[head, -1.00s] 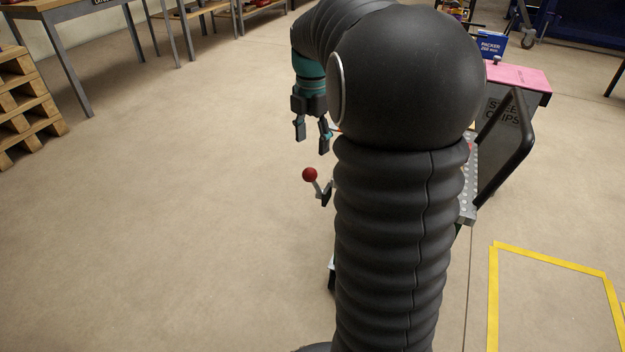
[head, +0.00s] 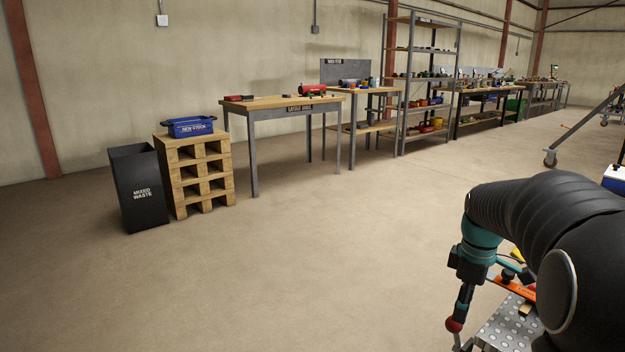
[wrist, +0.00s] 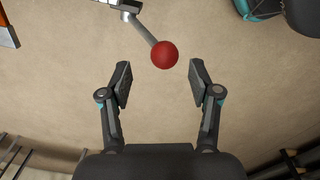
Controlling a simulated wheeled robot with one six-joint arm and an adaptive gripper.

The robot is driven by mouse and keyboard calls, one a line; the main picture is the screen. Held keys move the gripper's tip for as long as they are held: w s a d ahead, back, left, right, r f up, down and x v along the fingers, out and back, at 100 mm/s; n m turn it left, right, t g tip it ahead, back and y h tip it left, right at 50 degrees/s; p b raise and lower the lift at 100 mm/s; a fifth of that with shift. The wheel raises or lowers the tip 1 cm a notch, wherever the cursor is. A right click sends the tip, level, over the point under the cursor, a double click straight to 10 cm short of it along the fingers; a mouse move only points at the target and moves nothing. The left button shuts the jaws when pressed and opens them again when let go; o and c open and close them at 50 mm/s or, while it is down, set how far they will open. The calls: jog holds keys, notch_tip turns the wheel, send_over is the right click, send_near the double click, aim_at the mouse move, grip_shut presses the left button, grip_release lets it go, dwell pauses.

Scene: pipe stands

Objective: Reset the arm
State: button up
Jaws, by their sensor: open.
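My gripper (wrist: 160,85) is open and empty in the wrist view, its two fingers apart with floor showing between them. A red ball knob (wrist: 165,54) on a grey lever lies just past the fingertips, in line with the gap. In the head view my gripper (head: 464,300) hangs down from my bent arm at the lower right. The red knob (head: 454,325) shows at its fingertips there; whether they touch it cannot be told from this view.
A perforated metal surface (head: 508,326) lies beside my arm, with an orange item (head: 512,286) on it. A black mixed waste bin (head: 138,190), a wooden pallet stack (head: 196,172) and a workbench (head: 282,104) stand at the left and back. The floor between is clear.

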jog(key=s+a+r+m+t, duration=0.1)
jog(key=s+a+m, duration=0.4)
jog(key=s, duration=0.5)
jog(key=s+a+r+m+t, duration=0.1)
jog(key=s+a+m+t, duration=0.3)
jog(key=s+a, duration=0.6)
jog(key=shift+s+a+r+m, duration=0.25)
jog(key=shift+s+r+m, duration=0.2)
jog(key=shift+m, duration=0.55)
